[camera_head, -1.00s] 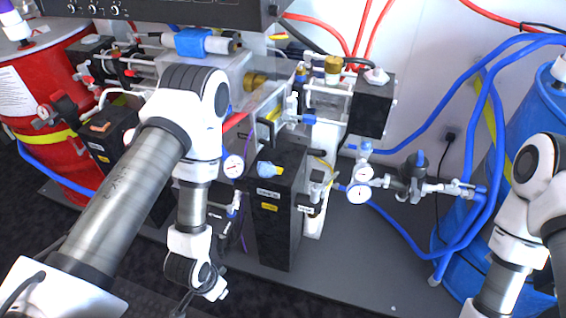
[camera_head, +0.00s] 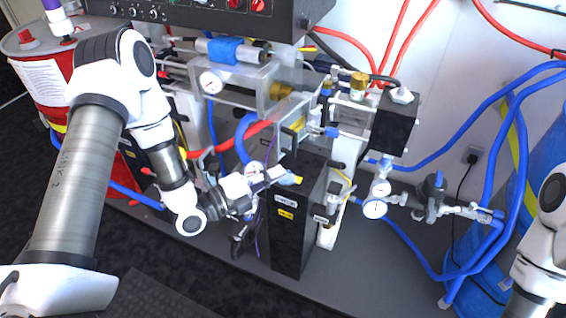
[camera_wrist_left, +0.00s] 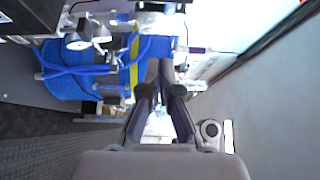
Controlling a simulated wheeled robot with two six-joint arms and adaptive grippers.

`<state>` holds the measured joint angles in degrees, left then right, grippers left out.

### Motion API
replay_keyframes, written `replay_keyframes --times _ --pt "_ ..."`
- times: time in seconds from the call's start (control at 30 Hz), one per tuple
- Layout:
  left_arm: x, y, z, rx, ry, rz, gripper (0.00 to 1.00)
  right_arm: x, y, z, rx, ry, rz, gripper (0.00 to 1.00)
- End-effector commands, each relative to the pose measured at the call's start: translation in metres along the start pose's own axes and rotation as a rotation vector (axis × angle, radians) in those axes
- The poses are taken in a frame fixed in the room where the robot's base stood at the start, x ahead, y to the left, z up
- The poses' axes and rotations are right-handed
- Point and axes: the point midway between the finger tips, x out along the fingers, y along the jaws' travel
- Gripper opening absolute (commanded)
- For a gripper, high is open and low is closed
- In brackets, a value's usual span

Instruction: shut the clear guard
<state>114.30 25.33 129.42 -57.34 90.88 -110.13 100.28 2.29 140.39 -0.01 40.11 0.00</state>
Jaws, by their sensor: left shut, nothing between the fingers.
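The clear guard (camera_head: 264,80) is a see-through box-like cover on the middle of the machine in the head view, with a brass fitting (camera_head: 282,90) showing by it. I cannot tell from this angle how far it stands open. My left gripper (camera_head: 280,174) is shut and empty. It is below and in front of the guard, apart from it, close to the top of a black box with a yellow-tipped knob (camera_head: 297,180). Its fingers also show in the left wrist view (camera_wrist_left: 160,72), pointing away from the camera. My right gripper is outside the views; only my right arm shows at the right edge.
A black control panel (camera_head: 200,18) overhangs the machine. Gauges and valves (camera_head: 375,208) stand right of the tall black box (camera_head: 288,245). A red drum (camera_head: 42,75) is at left, a blue drum (camera_head: 545,140) at right. Red and blue hoses cross the back. Grey base right of the box is mostly clear.

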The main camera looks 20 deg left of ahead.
Motion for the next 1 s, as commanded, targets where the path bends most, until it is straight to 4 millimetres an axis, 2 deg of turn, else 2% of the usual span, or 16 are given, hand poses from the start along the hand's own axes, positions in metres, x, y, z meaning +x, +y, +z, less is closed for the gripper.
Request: replay_keyframes --times 0.47,0.6,0.7,1.0 --pt "0.091 0.001 -0.003 0.000 0.006 0.004 0.00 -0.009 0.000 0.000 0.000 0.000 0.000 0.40" --pt "0.083 0.000 0.022 -0.005 -0.005 0.003 0.00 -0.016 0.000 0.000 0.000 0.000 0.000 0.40" --pt "0.079 0.001 0.031 -0.005 -0.003 0.004 0.00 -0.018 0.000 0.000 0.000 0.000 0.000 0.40" --pt "0.077 0.003 0.037 -0.004 0.001 0.006 0.00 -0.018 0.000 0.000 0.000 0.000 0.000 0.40"
